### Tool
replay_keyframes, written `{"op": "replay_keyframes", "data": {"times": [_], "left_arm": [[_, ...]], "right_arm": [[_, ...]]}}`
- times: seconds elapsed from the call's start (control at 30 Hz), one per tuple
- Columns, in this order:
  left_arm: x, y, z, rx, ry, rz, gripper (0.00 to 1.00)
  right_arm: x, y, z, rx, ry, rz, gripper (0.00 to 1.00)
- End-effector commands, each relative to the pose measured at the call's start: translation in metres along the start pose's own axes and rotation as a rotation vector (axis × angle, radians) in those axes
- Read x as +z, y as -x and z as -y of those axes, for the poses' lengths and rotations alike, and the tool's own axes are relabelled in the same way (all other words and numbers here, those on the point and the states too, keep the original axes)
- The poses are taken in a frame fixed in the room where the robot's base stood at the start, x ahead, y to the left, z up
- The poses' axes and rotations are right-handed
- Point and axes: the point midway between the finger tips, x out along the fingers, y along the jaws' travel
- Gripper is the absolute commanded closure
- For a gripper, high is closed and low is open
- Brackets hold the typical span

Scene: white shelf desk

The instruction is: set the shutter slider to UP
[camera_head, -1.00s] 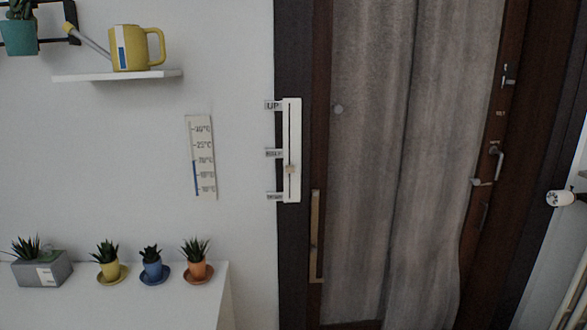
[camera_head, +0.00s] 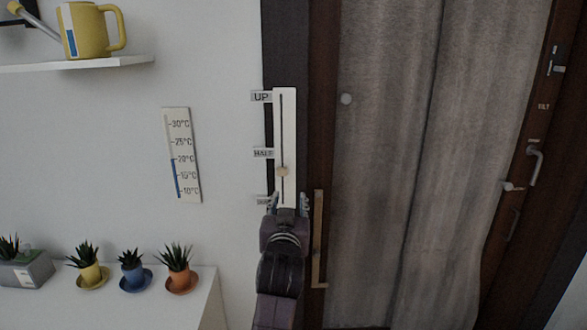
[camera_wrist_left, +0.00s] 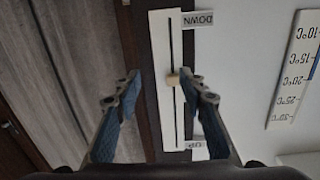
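The shutter slider is a white upright plate (camera_head: 290,130) with a dark slot, on the dark frame beside the door. Its labels read UP (camera_head: 261,97) at the top, HALF (camera_head: 263,153) in the middle and one at the bottom, partly hidden by my gripper. The beige knob (camera_head: 282,171) sits between the HALF label and the bottom label. My left gripper (camera_head: 289,199) is open just below the knob, over the plate's lower end. In the left wrist view, upside down, the knob (camera_wrist_left: 173,80) shows between the spread fingers (camera_wrist_left: 158,92), apart from both. My right gripper is not in view.
A thermometer (camera_head: 181,155) hangs on the wall to the left. Potted plants stand on a white surface (camera_head: 195,305) at lower left. A shelf (camera_head: 90,64) holds a yellow watering can (camera_head: 88,32). A wooden handle bar (camera_head: 319,240) is just right of my gripper.

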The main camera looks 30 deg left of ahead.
Motion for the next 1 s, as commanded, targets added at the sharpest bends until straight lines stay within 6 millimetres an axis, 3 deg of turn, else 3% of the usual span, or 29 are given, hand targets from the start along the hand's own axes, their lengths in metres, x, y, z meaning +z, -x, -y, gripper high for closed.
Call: {"op": "replay_keyframes", "data": {"times": [0.07, 0.2, 0.7, 1.0], "left_arm": [[-0.022, 0.007, 0.015, -0.031, 0.028, -0.031, 0.62], [-0.035, 0.007, 0.024, -0.048, 0.042, -0.046, 0.62], [-0.037, -0.056, 0.026, -0.047, 0.040, -0.045, 0.62], [-0.037, -0.067, 0.026, -0.047, 0.041, -0.046, 0.62]], "right_arm": [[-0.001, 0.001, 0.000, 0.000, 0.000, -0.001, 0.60], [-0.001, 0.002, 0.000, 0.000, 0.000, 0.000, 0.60], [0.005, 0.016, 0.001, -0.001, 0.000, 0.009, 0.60], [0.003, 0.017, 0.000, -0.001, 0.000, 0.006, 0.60]]}}
